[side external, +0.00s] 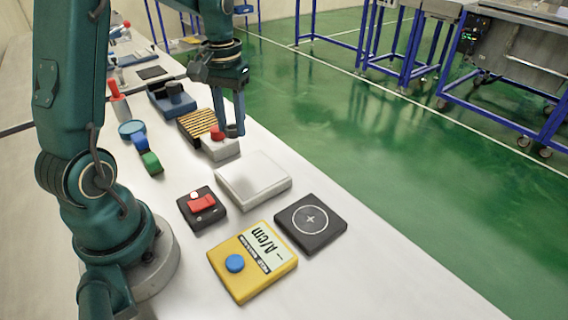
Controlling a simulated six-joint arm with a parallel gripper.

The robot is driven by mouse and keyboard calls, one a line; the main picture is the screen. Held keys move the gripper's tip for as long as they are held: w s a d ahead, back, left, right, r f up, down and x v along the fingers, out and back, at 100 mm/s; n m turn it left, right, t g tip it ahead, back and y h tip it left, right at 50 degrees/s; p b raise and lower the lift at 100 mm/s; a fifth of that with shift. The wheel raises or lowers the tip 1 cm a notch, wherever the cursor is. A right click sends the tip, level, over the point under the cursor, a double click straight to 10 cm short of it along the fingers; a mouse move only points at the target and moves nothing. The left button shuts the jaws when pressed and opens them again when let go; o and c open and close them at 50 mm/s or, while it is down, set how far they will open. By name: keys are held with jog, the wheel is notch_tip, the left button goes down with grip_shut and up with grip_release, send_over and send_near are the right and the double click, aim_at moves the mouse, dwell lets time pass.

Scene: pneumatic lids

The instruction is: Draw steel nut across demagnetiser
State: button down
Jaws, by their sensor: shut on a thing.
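My gripper (236,128) points down at the far side of the bench's middle, shut on a small dark grey piece that looks like the steel nut (236,131). The nut is small and partly hidden by the fingers. It is close to a light grey block with a red knob (218,133); I cannot tell whether they touch. A flat pale block (253,180), apparently the demagnetiser, lies nearer the camera with its top clear. A black box with a red rocker switch and a pale lamp (201,208) sits to its left.
A yellow A/cm meter with a blue knob (252,262) and a black pad with a circled cross (310,222) lie in front. A striped block (197,127), a blue fixture (171,98) and green and blue items (151,163) stand farther back. The bench's right edge is close.

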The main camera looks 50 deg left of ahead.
jog(key=shift+a+f, duration=0.1)
jog(key=shift+f, duration=2.45)
jog(key=shift+d, duration=7.15)
jog(key=shift+d+r, duration=0.7)
jog(key=shift+r, duration=2.35)
